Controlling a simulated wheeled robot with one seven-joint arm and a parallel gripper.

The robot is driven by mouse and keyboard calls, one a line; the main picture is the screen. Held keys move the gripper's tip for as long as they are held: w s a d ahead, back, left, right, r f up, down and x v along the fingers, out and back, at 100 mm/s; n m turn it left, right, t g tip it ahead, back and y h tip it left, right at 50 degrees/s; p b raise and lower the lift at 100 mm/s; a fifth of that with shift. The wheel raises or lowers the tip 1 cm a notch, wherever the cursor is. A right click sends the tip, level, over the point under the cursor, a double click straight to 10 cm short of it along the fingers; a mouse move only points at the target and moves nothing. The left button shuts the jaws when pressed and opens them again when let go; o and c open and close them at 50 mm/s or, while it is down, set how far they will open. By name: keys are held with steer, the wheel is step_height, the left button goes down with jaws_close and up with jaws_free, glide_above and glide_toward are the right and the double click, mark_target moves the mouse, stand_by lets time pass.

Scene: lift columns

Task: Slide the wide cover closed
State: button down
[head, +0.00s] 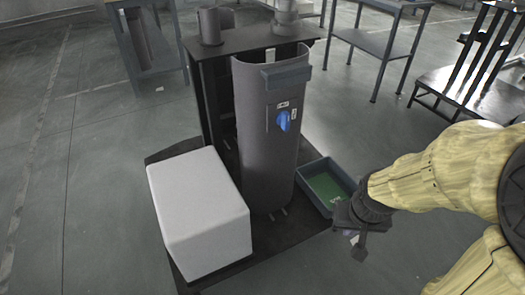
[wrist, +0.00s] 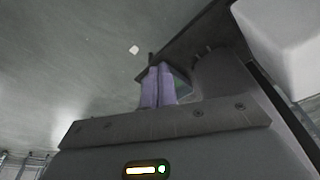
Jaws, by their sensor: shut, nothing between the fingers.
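The wide cover (head: 262,150) is most likely the tall curved dark grey panel standing at the middle of the head view. It carries a bar handle (head: 288,77) near its top and a blue knob (head: 283,121) below that. A dark gap shows at its left side; I cannot tell how far it is open. In the wrist view my gripper's pale purple fingers (wrist: 157,88) are together and empty. A curved grey surface shows beside them; I cannot tell if it is the cover.
A white block (head: 198,210) stands on the dark base left of the cover; it also shows in the wrist view (wrist: 290,40). A tray with a green floor (head: 328,188) lies between cover and gripper. Tables stand behind.

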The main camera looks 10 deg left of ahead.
steer(key=shift+s+a, duration=0.15)
steer(key=shift+s, duration=0.05)
steer(key=shift+w, duration=0.1)
steer(key=w+a+f+m+t+y+p, duration=0.1)
steer(key=w+a+f+t+y+p, duration=0.15)
steer(key=w, duration=0.35)
steer(key=w+a+f+m+t+y+p, duration=0.1)
steer(key=w+a+f+t+y+p, duration=0.1)
steer(key=w+a+p, duration=0.3)
steer(key=w+a+r+m+t+y+p, duration=0.2)
steer(key=a+r+m+t+y+p, duration=0.2)
steer(key=r+m+t, duration=0.3)
steer(key=shift+w+a+r+m+t+y, duration=0.25)
steer(key=shift+w+m+t+y, duration=0.15)
steer(key=shift+m+y, duration=0.55)
